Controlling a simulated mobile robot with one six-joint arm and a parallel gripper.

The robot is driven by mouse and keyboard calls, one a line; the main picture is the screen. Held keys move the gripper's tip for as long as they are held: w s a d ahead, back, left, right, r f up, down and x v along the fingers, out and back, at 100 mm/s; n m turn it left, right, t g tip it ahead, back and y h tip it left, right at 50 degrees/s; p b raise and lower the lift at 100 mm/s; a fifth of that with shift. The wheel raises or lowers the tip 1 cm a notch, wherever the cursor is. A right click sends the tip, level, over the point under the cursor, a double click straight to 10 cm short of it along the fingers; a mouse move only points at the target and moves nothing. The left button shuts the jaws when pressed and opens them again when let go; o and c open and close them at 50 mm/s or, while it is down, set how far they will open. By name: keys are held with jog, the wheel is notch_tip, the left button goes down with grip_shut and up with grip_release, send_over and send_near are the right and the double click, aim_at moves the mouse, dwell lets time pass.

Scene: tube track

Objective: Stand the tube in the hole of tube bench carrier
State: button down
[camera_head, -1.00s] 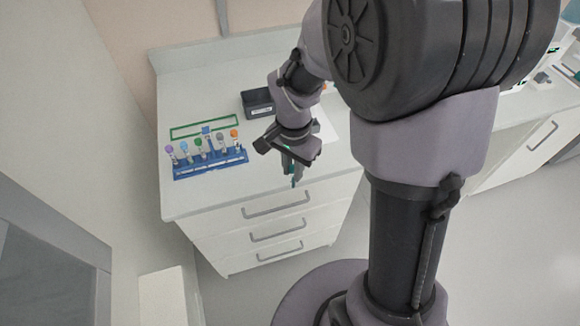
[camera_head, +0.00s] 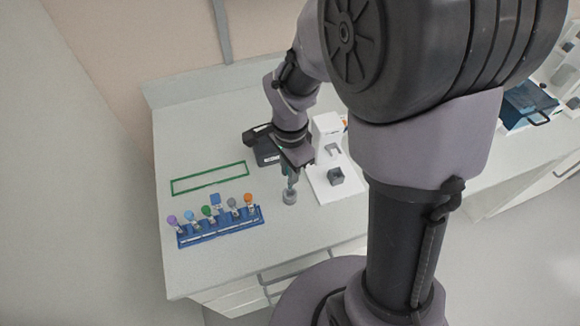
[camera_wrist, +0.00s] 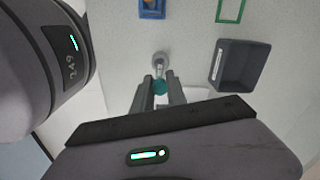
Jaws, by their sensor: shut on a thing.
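My gripper (camera_head: 291,168) is shut on the tube, which has a teal cap (camera_wrist: 160,87) showing between the fingers in the wrist view. In the head view a short piece of the tube (camera_head: 291,182) shows below the fingers, pointing down. A small grey round carrier (camera_head: 290,198) stands on the bench right under it; it also shows just past the fingertips in the wrist view (camera_wrist: 160,61). The tube's lower end is at or just above the carrier; I cannot tell whether it is inside the hole.
A blue rack (camera_head: 220,231) with several colour-capped tubes stands to the left. A green outline (camera_head: 210,177) marks the bench behind it. A dark bin (camera_wrist: 232,66) lies behind my gripper, partly hidden in the head view. A white device (camera_head: 327,130) stands to the right.

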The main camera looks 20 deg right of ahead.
jog(key=shift+f+b, duration=0.3)
jog(key=shift+f, duration=0.45)
jog(key=shift+f+b, duration=0.25)
jog(key=shift+b, duration=0.2)
jog(key=shift+f, duration=0.15)
jog(key=shift+f+b, duration=0.1)
jog(key=shift+b, duration=0.2)
jog(key=shift+f+b, duration=0.5)
jog(key=shift+f, duration=0.2)
jog(key=shift+f+b, duration=0.3)
jog(key=shift+b, duration=0.2)
